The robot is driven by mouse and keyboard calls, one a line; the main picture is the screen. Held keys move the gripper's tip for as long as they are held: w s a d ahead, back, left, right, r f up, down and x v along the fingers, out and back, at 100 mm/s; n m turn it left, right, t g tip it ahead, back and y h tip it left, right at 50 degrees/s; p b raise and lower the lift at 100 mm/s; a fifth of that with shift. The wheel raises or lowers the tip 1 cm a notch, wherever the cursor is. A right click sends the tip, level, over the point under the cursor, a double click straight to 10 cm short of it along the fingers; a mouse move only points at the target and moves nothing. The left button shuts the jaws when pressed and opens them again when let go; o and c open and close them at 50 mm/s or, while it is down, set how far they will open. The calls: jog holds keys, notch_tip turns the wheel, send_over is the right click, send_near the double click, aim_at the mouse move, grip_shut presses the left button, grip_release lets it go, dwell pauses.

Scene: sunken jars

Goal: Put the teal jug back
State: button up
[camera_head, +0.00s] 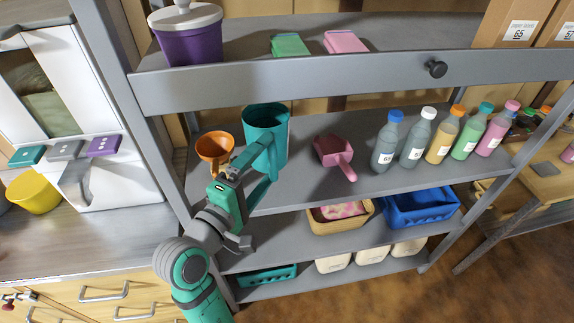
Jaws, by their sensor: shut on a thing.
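The teal jug (278,127) is at the left part of the shelf unit, over the middle shelf board. It looks upright, with its open top up and its handle (262,190) toward me. My gripper (235,178) is at the jug's handle side and is shut on the jug, most likely on its handle. The fingertips are partly hidden against the jug. I cannot tell whether the jug's base touches the shelf (310,188).
An orange funnel (214,146) stands close left of the jug. A grey rail (340,76) with a black knob (437,69) crosses above. Bare shelf lies between jug and scoop.

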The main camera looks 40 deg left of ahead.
aim_at(281, 160)
jog(key=w+f, duration=0.1)
jog(key=w, duration=0.1)
jog(key=w+a, duration=0.1)
jog(key=w+f, duration=0.1)
jog(key=w, duration=0.1)
jog(key=shift+w+a+f, duration=0.2)
jog(key=shift+w+f, duration=0.15)
jog(key=w+f, duration=0.1)
jog(key=f, duration=0.1)
jog(key=w+a+f, duration=0.1)
jog(key=shift+w+f, duration=0.4)
jog(key=shift+w+a+f, duration=0.1)
jog(key=shift+w+f, duration=0.5)
jog(key=shift+f, duration=0.15)
jog(key=shift+w+f, duration=0.2)
jog(key=shift+f, duration=1.65)
jog(key=o, duration=1.6)
jog(key=shift+c, duration=0.2)
